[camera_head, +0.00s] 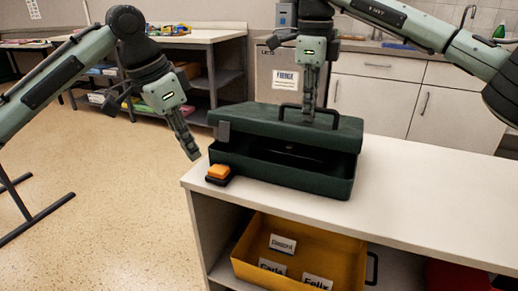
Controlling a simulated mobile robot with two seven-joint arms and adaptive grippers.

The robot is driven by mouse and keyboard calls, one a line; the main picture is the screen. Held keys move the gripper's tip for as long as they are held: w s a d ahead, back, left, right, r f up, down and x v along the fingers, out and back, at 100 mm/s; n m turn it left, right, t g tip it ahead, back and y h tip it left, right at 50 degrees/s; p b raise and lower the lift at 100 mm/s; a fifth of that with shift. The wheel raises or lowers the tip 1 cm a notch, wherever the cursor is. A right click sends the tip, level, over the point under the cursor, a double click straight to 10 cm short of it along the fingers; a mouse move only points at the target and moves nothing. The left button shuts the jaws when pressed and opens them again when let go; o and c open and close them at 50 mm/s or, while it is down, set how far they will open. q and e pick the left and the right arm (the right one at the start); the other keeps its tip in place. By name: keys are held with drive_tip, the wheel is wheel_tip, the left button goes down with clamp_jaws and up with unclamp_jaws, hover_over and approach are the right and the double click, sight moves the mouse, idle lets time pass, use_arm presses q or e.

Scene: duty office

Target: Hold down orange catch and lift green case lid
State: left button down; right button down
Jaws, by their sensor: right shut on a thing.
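The dark green case (300,183) stands on the white counter. Its lid (260,117) is raised at the front, with a dark gap between lid and case body. The black lid handle (283,107) arches over the lid's top. My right gripper (308,117) points down and is shut on the handle. The orange catch (218,171) sits on a black base at the case's left front corner. My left gripper (192,154) is above and left of the catch, apart from it. Its fingers look closed together, with nothing between them.
The white counter top (430,190) is clear to the right of the case. A yellow bin (330,258) with name cards stands on the shelf below. A grey fridge (277,80) and white cabinets (375,97) stand behind. Open floor lies at left.

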drive_tip(key=shift+w+d+r+p, duration=0.1)
drive_tip(key=shift+w+r+p, duration=0.4)
drive_tip(key=shift+p, duration=0.8)
drive_tip(key=shift+s+r, duration=0.1)
drive_tip(key=shift+s, duration=0.05)
drive_tip(key=shift+w+d+r+g+p, duration=0.2)
drive_tip(key=shift+w+r+g+p, duration=0.35)
drive_tip(key=shift+r+p, duration=0.25)
drive_tip(key=shift+w+r, duration=0.1)
drive_tip(key=shift+r, duration=0.05)
drive_tip(key=shift+w+d+r+g+y, duration=0.25)
drive_tip(key=shift+w+d+r+y, duration=0.05)
drive_tip(key=shift+w+r, duration=0.35)
drive_tip(key=shift+r, duration=0.1)
